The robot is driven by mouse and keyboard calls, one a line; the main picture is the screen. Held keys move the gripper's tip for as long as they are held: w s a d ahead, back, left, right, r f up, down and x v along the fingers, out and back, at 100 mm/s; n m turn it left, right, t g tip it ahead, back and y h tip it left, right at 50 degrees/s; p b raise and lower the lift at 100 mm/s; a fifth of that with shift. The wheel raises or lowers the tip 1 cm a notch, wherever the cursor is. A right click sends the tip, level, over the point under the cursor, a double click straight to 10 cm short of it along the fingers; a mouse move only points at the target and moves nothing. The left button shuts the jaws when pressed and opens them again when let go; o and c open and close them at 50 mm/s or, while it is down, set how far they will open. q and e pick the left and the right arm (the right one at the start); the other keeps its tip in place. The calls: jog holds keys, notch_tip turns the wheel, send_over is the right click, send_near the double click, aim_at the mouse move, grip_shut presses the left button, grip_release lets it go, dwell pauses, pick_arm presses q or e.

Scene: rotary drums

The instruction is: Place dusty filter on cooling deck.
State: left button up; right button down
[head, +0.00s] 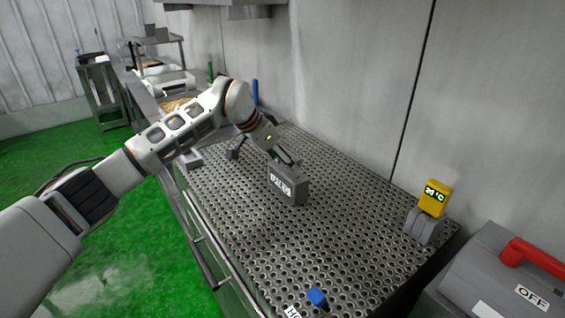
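A dark grey block with a white-lettered label (285,186), seemingly the dusty filter, is upright at the middle of the perforated metal cooling deck (340,220). Its lettering is too small to read surely. It appears to rest on the deck, though I cannot tell whether its underside touches. My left gripper (286,161) is right at the block's top edge, its dark fingers reaching down from the upper left. I cannot tell whether they are closed on it. My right gripper is not in view.
A yellow temperature display (434,196) on a grey stand is at the deck's right end. A blue knob (317,297) is at the front edge. A grey box with a red handle (533,257) is at lower right. The deck right of the block is clear. A wall runs behind.

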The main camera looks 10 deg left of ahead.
pick_arm(q)
jog(key=shift+f, duration=0.3)
jog(key=o, duration=2.2)
jog(key=shift+f, duration=0.1)
jog(key=shift+c, duration=0.2)
jog(key=v, duration=1.2)
